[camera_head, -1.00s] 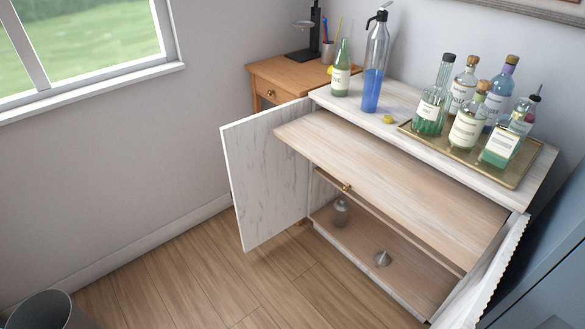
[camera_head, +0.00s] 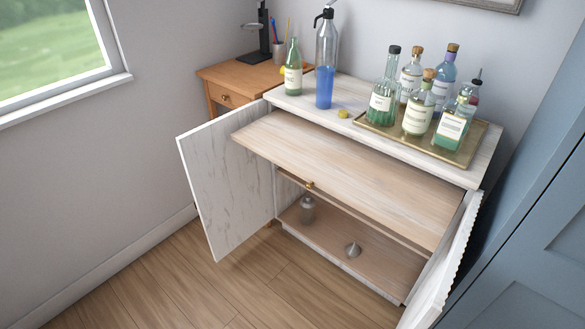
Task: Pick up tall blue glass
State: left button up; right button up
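The tall blue glass (camera_head: 325,88) looks like a tall clear siphon bottle with blue in its lower part and a dark spout on top. It stands upright on the left part of the white cabinet's top (camera_head: 300,103). A green bottle with a pale label (camera_head: 293,78) stands close to its left. A small yellow item (camera_head: 343,113) lies to its right. Neither of my grippers is in view.
A gold tray (camera_head: 455,158) with several bottles fills the right of the top. A pull-out wooden shelf (camera_head: 340,165) sticks out in front. Open doors flank it: left (camera_head: 222,185), right (camera_head: 445,265). A wooden side table (camera_head: 215,85) stands behind left. The floor in front is clear.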

aim_at(324, 74)
jog(key=i+j+z, duration=0.1)
jog(key=z, duration=0.25)
jog(key=i+j+z, duration=0.15)
jog(key=z, duration=0.2)
jog(key=i+j+z, duration=0.2)
jog(key=z, duration=0.15)
